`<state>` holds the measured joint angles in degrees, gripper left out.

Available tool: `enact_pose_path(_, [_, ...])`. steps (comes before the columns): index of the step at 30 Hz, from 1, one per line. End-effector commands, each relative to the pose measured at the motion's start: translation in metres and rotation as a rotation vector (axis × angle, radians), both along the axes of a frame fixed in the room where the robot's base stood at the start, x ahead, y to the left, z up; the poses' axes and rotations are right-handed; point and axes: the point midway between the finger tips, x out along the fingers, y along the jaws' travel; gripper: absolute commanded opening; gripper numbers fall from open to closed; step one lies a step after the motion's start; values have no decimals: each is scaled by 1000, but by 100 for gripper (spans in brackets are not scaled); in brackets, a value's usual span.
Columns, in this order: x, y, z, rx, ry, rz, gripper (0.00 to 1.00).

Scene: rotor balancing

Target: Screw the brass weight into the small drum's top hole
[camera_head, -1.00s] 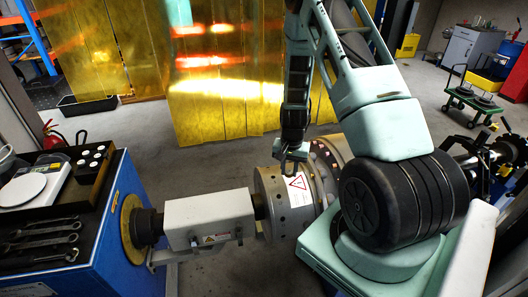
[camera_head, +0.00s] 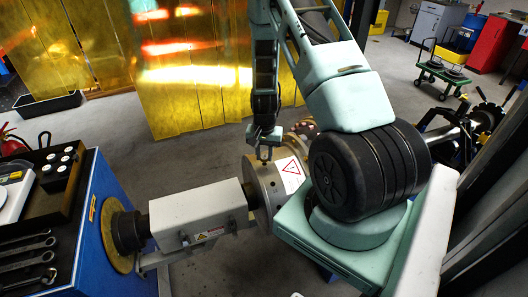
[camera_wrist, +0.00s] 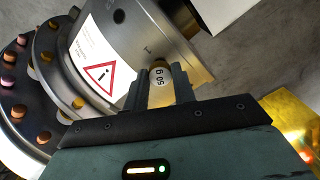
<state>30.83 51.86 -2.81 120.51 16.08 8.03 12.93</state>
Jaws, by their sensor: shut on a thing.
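The small drum (camera_head: 262,190) is a silver cylinder with a white warning label, mounted on a horizontal shaft line. It fills the upper middle of the wrist view (camera_wrist: 160,32), where a dark hole shows in its surface. My gripper (camera_head: 264,152) points down just above the drum's top. I cannot tell whether the weight touches the drum or sits in a hole. The fingers hide its sides.
A white bearing housing (camera_head: 200,218) stands left of the drum. A flange with copper-coloured bolts (camera_wrist: 30,90) adjoins the drum. A blue bench (camera_head: 85,225) at left carries wrenches and a black block of white-topped pieces (camera_head: 62,165). Yellow curtains (camera_head: 200,80) hang behind.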

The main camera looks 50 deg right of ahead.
Motion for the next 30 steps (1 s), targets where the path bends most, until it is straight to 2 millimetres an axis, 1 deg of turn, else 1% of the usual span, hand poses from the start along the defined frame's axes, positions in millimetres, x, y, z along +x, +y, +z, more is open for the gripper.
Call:
enact_pose_path(1, [0, 0, -7, 0, 0, 0, 4])
enact_pose_path(3, [0, 0, -8, 0, 0, 0, 4])
enact_pose_path(11, [0, 0, -7, -1, 0, 1, 4])
enact_pose_path(14, [0, 0, -8, 0, -1, 55, 4])
enact_pose_path(17, [1, -1, -9, -1, -3, 249, 4])
enact_pose_path(21, [0, -1, -8, -1, -2, 607, 4])
enact_pose_path(30, [0, -1, -4, 2, -2, 1352, 4])
